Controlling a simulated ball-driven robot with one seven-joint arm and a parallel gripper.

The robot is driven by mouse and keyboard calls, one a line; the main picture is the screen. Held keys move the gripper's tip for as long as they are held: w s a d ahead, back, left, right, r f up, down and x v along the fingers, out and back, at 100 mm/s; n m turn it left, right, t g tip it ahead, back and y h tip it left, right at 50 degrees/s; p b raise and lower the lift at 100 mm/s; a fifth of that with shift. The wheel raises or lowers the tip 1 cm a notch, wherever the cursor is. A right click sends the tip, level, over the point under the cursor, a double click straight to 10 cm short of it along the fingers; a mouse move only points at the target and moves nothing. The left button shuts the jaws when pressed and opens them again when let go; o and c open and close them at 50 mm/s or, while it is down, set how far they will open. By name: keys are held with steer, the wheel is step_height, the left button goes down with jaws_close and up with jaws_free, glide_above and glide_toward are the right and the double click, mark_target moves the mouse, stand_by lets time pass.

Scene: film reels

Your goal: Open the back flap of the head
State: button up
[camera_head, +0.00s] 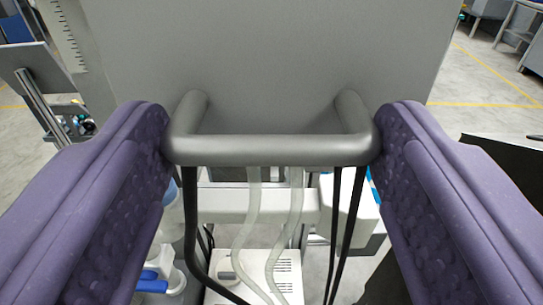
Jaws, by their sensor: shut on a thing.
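The grey flap (270,55) is a flat upright panel that fills the upper middle of the view. A grey bar handle (268,151) stands out from its lower part, with a bent arm at each end. My gripper (274,125) has two purple padded fingers, one at each end of the handle. The fingers are shut on the handle, touching its left and right ends. Whether the flap is closed or ajar cannot be told from this view.
Below the handle hang black cables (347,225) and clear tubes (245,225) in front of a white housing (262,270). A blue and white fitting (157,280) is at the lower left. A dark surface (505,165) lies at right. Open grey floor shows on both sides.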

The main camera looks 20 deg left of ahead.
steer(key=s+d+r+g+h+p, duration=0.2)
steer(key=s+r+g+p, duration=0.5)
steer(key=p, duration=1.2)
steer(key=shift+r+g, duration=0.9)
steer(key=shift+r, duration=0.5)
steer(key=shift+s+r, duration=0.1)
steer(key=o, duration=1.5)
